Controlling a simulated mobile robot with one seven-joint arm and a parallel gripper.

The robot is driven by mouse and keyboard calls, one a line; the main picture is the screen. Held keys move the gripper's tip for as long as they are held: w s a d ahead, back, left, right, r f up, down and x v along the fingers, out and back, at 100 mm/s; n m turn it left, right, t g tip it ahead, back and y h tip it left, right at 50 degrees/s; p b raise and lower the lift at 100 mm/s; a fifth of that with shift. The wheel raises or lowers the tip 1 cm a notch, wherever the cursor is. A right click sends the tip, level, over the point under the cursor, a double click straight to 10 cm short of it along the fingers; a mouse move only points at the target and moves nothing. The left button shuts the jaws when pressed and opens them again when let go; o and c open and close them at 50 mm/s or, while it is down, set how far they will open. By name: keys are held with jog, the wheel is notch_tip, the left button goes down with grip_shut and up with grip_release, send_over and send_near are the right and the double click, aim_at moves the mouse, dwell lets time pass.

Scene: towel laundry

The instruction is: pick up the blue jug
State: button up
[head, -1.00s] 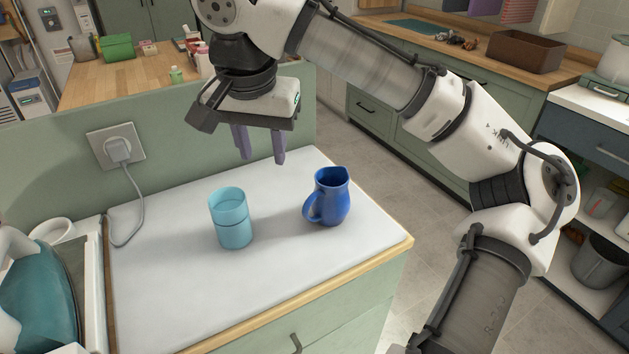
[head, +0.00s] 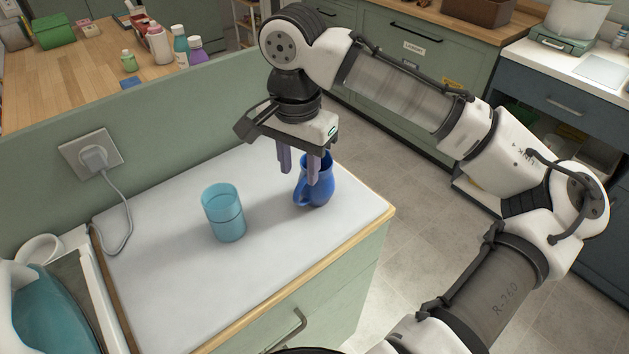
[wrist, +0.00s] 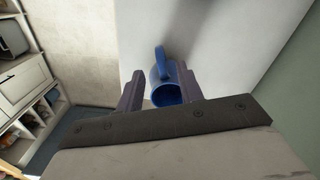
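The blue jug (head: 318,189) stands upright on the white counter top (head: 160,273), near its right edge, with its handle toward the left front. My gripper (head: 299,176) points down just above and slightly behind it in the head view, with its fingers partly covering the jug's upper part. In the wrist view, the jug (wrist: 163,90) shows its open mouth and handle between the two spread fingers of my gripper (wrist: 160,90). The gripper is open and holds nothing. Whether a finger touches the jug cannot be told.
A teal glass (head: 224,213) stands left of the jug on the counter. A wall plug with a cord (head: 95,157) is at the back left. A teal kettle-like object (head: 45,310) stands at the far left. The counter's front middle is clear.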

aim_at(299, 186)
jog(key=shift+f+p, duration=0.7)
jog(key=shift+f, duration=2.25)
grip_shut()
jog(key=shift+r, duration=0.1)
